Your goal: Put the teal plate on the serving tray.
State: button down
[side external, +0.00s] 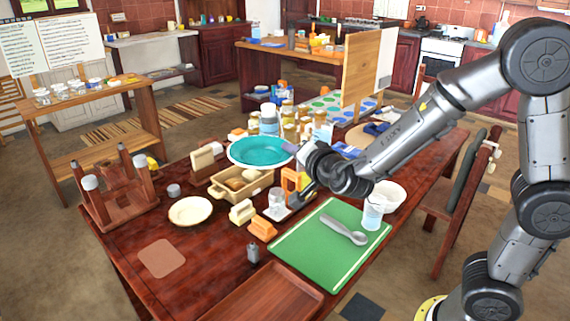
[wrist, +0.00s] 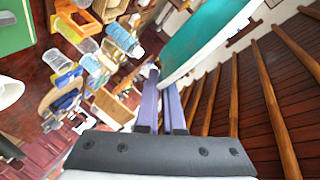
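The teal plate (side external: 262,152) is held up above the table by its right rim, roughly level. My gripper (side external: 293,149) is at that rim, with its fingers pinching the plate's edge. In the wrist view, the teal plate (wrist: 203,38) extends away from the fingertips (wrist: 163,72) of my gripper, and only part of it shows. The serving tray appears to be the reddish-brown wooden tray (side external: 262,297) at the table's front edge, partly cut off by the picture. It looks empty, and the plate is well behind and above it.
A green cutting board (side external: 310,262) with a spoon lies right of the tray. Bottles and jars (side external: 270,120) crowd behind the plate.

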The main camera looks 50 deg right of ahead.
jog(key=s+d+f+m+g+h, duration=0.7)
jog(key=s+f+m+g+h, duration=0.25)
jog(key=s+m+g, duration=0.25)
jog(key=s+a+f+m+g+y, duration=0.6)
jog(key=s+a+m+g+y, duration=0.45)
jog(key=m+g, duration=0.5)
jog(key=w+a+r+m+t+y, duration=0.15)
jog(key=a+m+t+y, duration=0.25)
jog(key=a+m+y, duration=0.4)
jog(key=w+a+r+m+t+y, duration=0.1)
jog(key=a+r+m+t+y, duration=0.2)
jog(key=a+m+y, duration=0.55)
jog(key=w+d+r+m+t+h, duration=0.2)
jog(key=w+r+m+t, duration=1.15)
jog(key=t, duration=0.45)
jog(key=m, duration=0.2)
send_over(258, 312)
notch_tip(258, 312, down, 27)
jog(key=shift+f, duration=3.65)
jog(key=shift+f, duration=0.45)
